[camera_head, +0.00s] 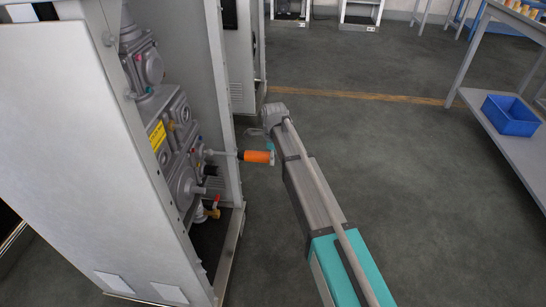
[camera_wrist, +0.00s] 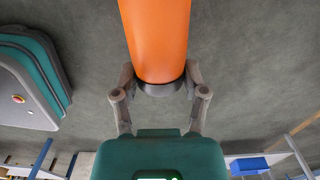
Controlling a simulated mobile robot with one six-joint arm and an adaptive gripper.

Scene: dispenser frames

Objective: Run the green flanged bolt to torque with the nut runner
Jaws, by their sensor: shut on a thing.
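The nut runner, an orange cylinder (camera_head: 256,156) with a thin grey shaft, lies roughly level at the open cabinet. Its shaft reaches left to the grey machinery inside. In the wrist view its orange body (camera_wrist: 157,35) fills the top middle, with a dark band at its near end. My gripper (camera_wrist: 159,80) is shut on this near end, one finger on each side. The green flanged bolt cannot be picked out among the small coloured fittings, and whether the shaft's tip touches a bolt cannot be told.
The grey cabinet (camera_head: 70,150) stands at left, its side panels flanking the machinery. A red-handled valve (camera_head: 212,208) sits below the shaft. A workbench with a blue bin (camera_head: 510,115) is at far right. The floor between is clear.

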